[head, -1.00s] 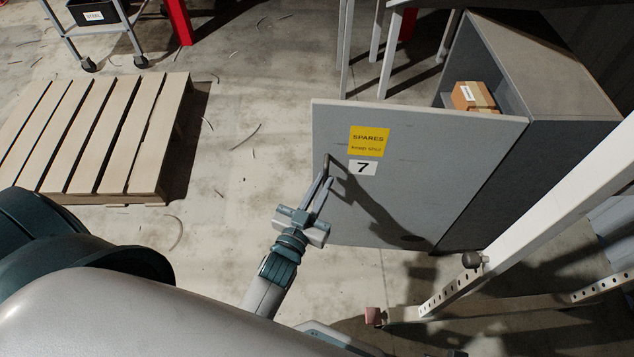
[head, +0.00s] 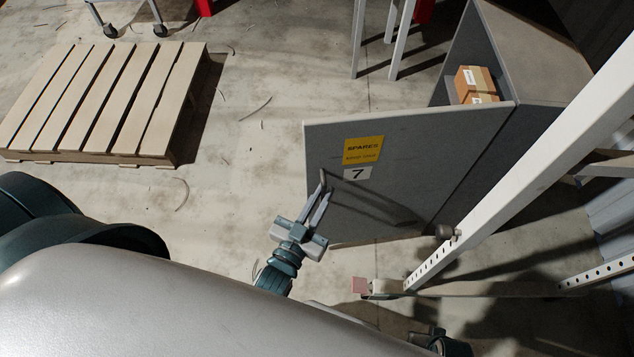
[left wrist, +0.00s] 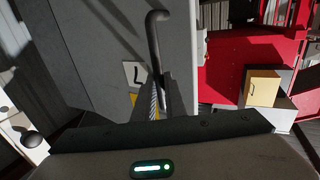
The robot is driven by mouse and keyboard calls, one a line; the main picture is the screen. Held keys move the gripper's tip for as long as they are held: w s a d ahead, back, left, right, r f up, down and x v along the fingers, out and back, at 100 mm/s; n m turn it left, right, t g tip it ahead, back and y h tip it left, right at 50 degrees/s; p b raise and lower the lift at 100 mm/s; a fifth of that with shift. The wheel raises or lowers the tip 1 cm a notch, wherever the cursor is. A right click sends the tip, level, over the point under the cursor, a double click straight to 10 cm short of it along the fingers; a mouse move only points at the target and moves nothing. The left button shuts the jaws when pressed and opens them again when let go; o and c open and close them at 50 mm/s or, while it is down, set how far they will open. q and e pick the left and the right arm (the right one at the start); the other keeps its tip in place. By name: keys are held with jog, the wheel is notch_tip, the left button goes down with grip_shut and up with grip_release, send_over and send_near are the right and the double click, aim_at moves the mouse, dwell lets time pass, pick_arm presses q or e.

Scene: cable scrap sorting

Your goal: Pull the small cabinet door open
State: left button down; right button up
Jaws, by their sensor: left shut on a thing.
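The small cabinet (head: 540,45) is grey and stands at the upper right in the head view. Its grey door (head: 400,140) stands ajar, with a yellow SPARES label (head: 363,150) and a 7 below it. My left gripper (head: 322,190) is shut on the door handle (left wrist: 156,35), near the door's free edge. In the left wrist view the dark bar handle rises from between the fingers, beside the door face (left wrist: 95,60). The handle is mostly hidden by the fingers in the head view.
Cardboard boxes (head: 474,82) sit inside the cabinet. A white slanted post (head: 530,140) stands close in front of it at the right. A wooden pallet (head: 100,100) lies at the left. Floor between the pallet and the door is clear except for thin cable scraps.

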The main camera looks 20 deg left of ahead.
pick_arm(q)
jog(key=shift+s+d+r, duration=0.1)
jog(key=shift+d+r, duration=0.1)
jog(key=shift+d, duration=0.25)
jog(key=shift+s+d+r, duration=0.1)
jog(key=shift+d+r, duration=0.05)
jog(key=shift+d, duration=0.3)
pick_arm(e)
jog(key=shift+f, duration=0.2)
pick_arm(q)
jog(key=c, duration=2)
grip_release()
jog(key=shift+c, duration=0.2)
jog(key=shift+o, duration=1.1)
jog(key=shift+w+d, duration=0.1)
jog(key=shift+d, duration=0.05)
jog(key=shift+f, duration=0.1)
pick_arm(e)
jog(key=shift+d+f, duration=0.1)
jog(key=shift+d, duration=0.1)
pick_arm(q)
jog(key=shift+a+f, duration=0.1)
jog(key=shift+a, duration=0.1)
pick_arm(e)
jog(key=shift+a, duration=0.1)
pick_arm(q)
jog(key=shift+s, duration=0.25)
